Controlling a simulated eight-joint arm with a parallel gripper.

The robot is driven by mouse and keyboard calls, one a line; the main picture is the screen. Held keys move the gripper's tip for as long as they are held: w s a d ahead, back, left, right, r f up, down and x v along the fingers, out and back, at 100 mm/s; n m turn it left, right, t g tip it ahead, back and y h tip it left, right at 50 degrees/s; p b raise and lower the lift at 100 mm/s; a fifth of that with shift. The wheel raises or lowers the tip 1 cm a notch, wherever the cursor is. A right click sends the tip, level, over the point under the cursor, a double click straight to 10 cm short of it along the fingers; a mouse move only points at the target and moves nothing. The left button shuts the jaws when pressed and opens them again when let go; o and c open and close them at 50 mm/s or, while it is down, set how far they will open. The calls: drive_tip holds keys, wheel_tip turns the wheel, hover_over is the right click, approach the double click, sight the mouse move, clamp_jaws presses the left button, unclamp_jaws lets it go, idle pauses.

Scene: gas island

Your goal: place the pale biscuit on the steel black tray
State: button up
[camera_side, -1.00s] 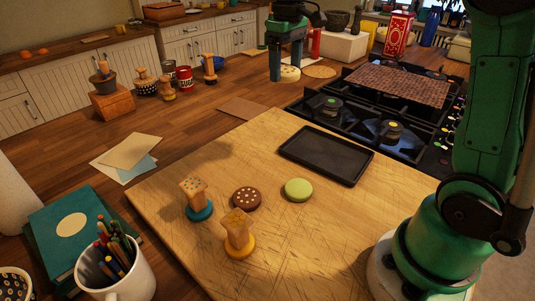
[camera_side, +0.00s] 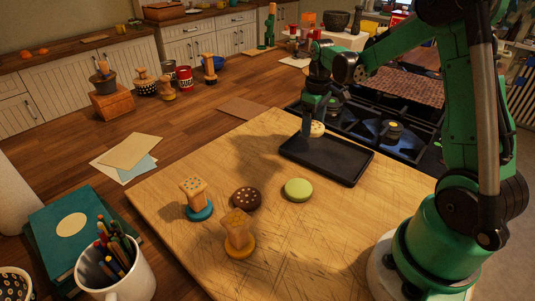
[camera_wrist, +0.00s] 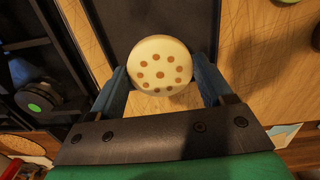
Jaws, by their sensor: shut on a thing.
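The pale biscuit (camera_wrist: 160,64) is round and cream with brown dots. My gripper (camera_wrist: 160,80) is shut on it, one finger on each side, in the wrist view. In the side view the pale biscuit (camera_side: 317,128) shows at my gripper (camera_side: 309,128), over the far left edge of the steel black tray (camera_side: 328,157). The tray lies flat on the wooden board and looks empty. Its dark surface (camera_wrist: 140,20) also shows behind the biscuit in the wrist view. I cannot tell the exact gap between biscuit and tray.
The gas hob (camera_side: 390,130) lies behind the tray. A pen mug (camera_side: 128,275) stands front left.

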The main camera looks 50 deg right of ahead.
sight(310, 147)
drive_tip(key=shift+f, duration=2.3)
drive_tip(key=shift+f, duration=0.1)
drive_tip(key=o, duration=1.2)
wheel_tip(310, 147, up, 12)
drive_tip(key=shift+a+r, duration=0.1)
drive_tip(key=s+a+t, duration=0.2)
drive_tip(key=a, duration=0.3)
drive_tip(key=s+a+t, duration=0.2)
drive_tip(key=a, duration=0.4)
drive_tip(key=s+a+r+t, duration=0.1)
drive_tip(key=s+a+t, duration=0.1)
drive_tip(key=a, duration=0.4)
drive_tip(key=shift+m+t, duration=0.4)
drive_tip(key=shift+t, duration=0.2)
